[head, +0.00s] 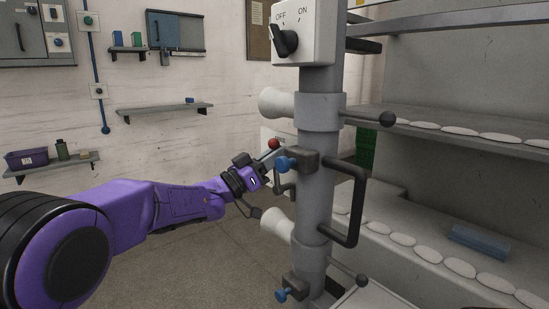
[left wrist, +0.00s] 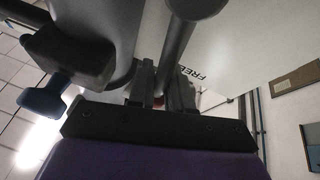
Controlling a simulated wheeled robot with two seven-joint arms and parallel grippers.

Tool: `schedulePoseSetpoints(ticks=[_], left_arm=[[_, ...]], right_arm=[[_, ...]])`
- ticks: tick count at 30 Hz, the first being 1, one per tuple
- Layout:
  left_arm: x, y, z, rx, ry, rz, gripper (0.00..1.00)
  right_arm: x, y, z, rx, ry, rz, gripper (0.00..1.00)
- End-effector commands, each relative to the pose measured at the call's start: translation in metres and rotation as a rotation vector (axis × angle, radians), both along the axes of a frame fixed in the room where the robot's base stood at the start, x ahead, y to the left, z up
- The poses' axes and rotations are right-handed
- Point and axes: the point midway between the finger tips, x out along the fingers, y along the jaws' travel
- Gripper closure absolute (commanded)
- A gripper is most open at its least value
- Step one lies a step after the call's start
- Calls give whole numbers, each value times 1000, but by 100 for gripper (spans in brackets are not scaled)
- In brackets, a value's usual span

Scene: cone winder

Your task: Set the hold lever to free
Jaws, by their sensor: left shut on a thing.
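The hold lever, a grey bar with a red ball knob (head: 274,144), stands out to the left of the machine's grey column. My left gripper (head: 266,163) is at this lever, just below the knob, with its arm reaching in from the left. In the left wrist view the two dark fingers (left wrist: 162,92) are close together, with a bit of red between them. They are shut on the lever. A pale plate (left wrist: 235,45) beside them carries the word FREE. The lever's pivot and its exact setting are hidden. My right gripper is in neither view.
The grey column (head: 316,200) carries a blue-knobbed clamp (head: 290,163) close to my gripper, white cones (head: 277,103) and a black handle (head: 357,205). An OFF/ON switch box (head: 303,32) is above. Shelves with white discs stand at right. Floor at left is clear.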

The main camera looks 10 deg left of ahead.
Motion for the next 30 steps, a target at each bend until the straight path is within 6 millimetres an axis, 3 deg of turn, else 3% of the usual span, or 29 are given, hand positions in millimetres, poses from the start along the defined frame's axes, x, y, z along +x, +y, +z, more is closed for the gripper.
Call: schedulePoseSetpoints(ticks=[1,6,7,9,21,30], left_arm=[[-1,0,8,-9,-12,-4,100],[-1,0,9,-11,-12,-3,100],[-1,0,9,-11,-12,-3,74],[-1,0,8,-10,-11,-3,60],[-2,3,1,-4,-3,0,60],[-38,49,-27,-8,-3,1,60]], right_arm=[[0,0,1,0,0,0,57],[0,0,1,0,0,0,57],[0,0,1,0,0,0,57],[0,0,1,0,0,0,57],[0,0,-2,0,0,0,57],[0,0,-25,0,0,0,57]])
